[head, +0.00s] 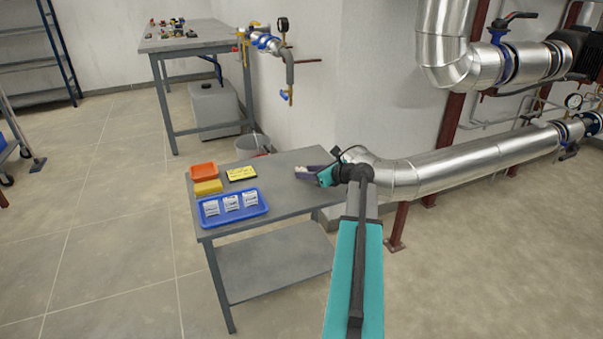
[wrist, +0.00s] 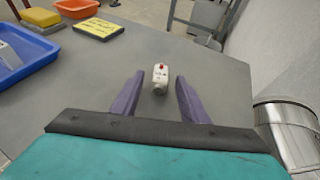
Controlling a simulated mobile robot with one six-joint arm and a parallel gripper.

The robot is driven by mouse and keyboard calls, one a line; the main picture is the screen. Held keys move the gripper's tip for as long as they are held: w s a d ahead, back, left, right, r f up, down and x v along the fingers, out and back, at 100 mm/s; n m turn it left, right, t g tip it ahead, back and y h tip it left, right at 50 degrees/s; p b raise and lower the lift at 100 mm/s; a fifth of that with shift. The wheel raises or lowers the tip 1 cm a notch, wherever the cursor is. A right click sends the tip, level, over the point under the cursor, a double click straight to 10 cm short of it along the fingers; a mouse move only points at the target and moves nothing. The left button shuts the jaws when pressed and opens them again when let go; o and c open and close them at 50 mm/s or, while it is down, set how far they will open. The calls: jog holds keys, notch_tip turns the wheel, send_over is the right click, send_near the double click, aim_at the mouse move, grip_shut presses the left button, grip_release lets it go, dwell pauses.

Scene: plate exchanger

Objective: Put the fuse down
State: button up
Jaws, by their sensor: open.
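The fuse (wrist: 160,79) is a small white piece with a red spot and dark marks on its top. In the wrist view it sits on the grey table between the two purple fingers of my gripper (wrist: 159,76). The fingers are apart, with a gap showing on each side of the fuse. In the head view my gripper (head: 309,173) is low over the right part of the grey table (head: 262,202), and a whitish bit shows at its tips. The fuse's lower side is hidden.
A blue tray (head: 237,216) with 3 white pieces stands at the table's front left. An orange bin (head: 203,170), a yellow block (head: 208,187) and a black-and-yellow item (head: 242,173) lie behind it. A large silver pipe (head: 465,160) runs close to the table's right side.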

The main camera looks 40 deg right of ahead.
grip_shut()
jog(key=shift+r, duration=0.1)
jog(key=shift+r, duration=0.45)
notch_tip(320, 180, up, 3)
jog(key=shift+f+p, duration=0.1)
jog(key=shift+p, duration=0.85)
jog(key=s+a+p, duration=0.1)
jog(key=s+a, duration=0.5)
jog(key=s+a+r+p, duration=0.1)
jog(key=s+a, duration=0.1)
jog(key=s, duration=0.2)
jog(key=shift+a+p, duration=0.35)
jog(key=shift+a, duration=0.05)
jog(key=shift+s+a+r+p, duration=0.1)
jog(key=shift+s+p, duration=0.05)
jog(key=shift+p, duration=0.95)
